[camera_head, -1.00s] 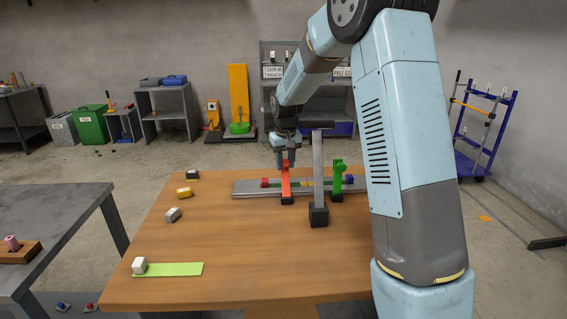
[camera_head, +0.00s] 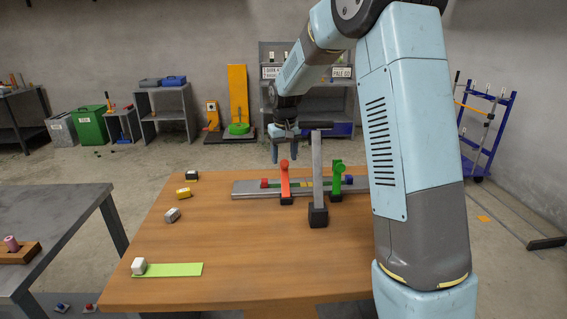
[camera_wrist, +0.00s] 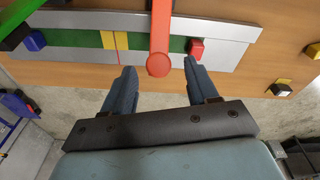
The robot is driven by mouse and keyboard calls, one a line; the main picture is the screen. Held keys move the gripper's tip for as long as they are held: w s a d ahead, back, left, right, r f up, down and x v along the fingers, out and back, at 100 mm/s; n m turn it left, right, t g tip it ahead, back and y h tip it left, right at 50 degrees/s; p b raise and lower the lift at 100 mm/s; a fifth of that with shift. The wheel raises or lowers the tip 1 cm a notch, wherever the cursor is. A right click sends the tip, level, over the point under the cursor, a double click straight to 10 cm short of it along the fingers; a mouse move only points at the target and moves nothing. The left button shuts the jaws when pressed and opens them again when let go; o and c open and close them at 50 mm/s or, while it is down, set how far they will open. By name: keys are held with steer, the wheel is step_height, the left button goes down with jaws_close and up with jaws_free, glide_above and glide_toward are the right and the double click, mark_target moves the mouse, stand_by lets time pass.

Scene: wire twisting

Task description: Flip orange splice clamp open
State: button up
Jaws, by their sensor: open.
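The orange splice clamp (camera_head: 285,182) stands upright on a dark base at the front edge of the grey rail (camera_head: 248,190) on the wooden table. In the wrist view the orange clamp (camera_wrist: 160,40) runs down from the top edge, its round knob end lying between and just ahead of my fingertips. My gripper (camera_head: 284,161) is open and empty, above and behind the clamp. In the wrist view my gripper (camera_wrist: 158,70) shows both fingers spread, with no visible contact with the clamp.
A green clamp (camera_head: 337,178) stands to the right on the rail. A tall grey post (camera_head: 318,180) with a dark base stands in front, between them. Red (camera_wrist: 196,47) and blue (camera_wrist: 35,40) blocks sit on the rail.

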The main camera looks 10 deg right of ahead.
step_height(320, 180, up, 10)
steer(key=s, duration=0.1)
steer(key=shift+s+a, duration=0.1)
steer(key=shift+c, duration=0.3)
